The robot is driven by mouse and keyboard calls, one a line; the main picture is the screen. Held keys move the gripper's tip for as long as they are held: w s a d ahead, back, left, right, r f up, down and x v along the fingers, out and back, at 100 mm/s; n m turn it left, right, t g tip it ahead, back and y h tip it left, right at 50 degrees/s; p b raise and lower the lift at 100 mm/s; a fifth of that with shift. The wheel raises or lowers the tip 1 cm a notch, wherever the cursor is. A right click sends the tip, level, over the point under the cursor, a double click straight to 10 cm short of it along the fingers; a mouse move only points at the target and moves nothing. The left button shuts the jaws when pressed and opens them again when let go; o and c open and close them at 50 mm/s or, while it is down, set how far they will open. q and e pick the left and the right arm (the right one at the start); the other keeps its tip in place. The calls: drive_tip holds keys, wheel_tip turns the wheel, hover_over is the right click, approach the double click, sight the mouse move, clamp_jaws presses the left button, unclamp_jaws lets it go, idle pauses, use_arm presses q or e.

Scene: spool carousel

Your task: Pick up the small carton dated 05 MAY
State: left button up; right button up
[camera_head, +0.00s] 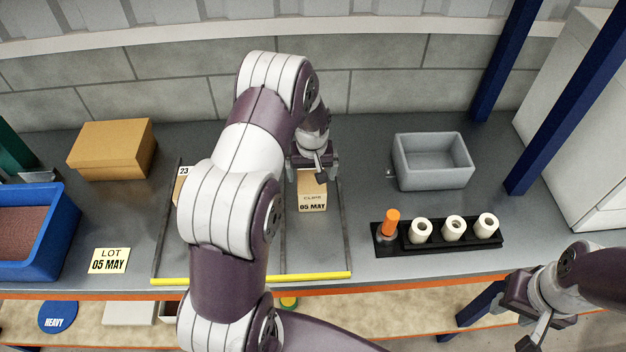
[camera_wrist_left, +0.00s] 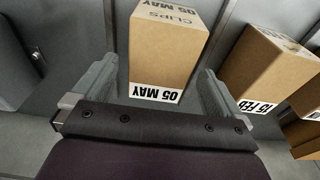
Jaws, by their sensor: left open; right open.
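The small carton dated 05 MAY (camera_head: 312,192) stands in the right lane of the marked rack, with CLIPS printed above its date. It also shows in the left wrist view (camera_wrist_left: 165,45). My left gripper (camera_head: 314,160) is open at the carton's back end, and in the wrist view its fingers lie on either side of the carton, with a visible gap. A neighbouring carton dated 15 FEB (camera_wrist_left: 266,70) stands to the right in the wrist view. My right gripper (camera_head: 524,310) is open and empty at the lower right, away from the cartons.
A card reading LOT 05 MAY (camera_head: 109,261) lies left of the yellow front bar (camera_head: 170,281). A carton marked 23 (camera_head: 180,187) is mostly behind my left arm. A brown box (camera_head: 110,150), blue bin (camera_head: 50,235), grey tub (camera_head: 433,177) and black spool rack (camera_head: 385,247) stand around.

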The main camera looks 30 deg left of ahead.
use_arm(q)
drive_tip(key=f+p, duration=0.1)
drive_tip(key=f, duration=0.3)
drive_tip(key=f+p, duration=0.1)
drive_tip(key=f, duration=0.1)
drive_tip(key=shift+w+a+p, duration=0.25)
drive_tip(key=shift+w+p, duration=0.05)
drive_tip(key=shift+p, duration=0.05)
drive_tip(key=shift+w+f, duration=0.1)
drive_tip(key=shift+f, duration=0.25)
drive_tip(key=shift+r, duration=0.1)
drive_tip(key=c, duration=1.1)
drive_tip(key=shift+c, duration=0.7)
drive_tip(key=shift+r, duration=0.15)
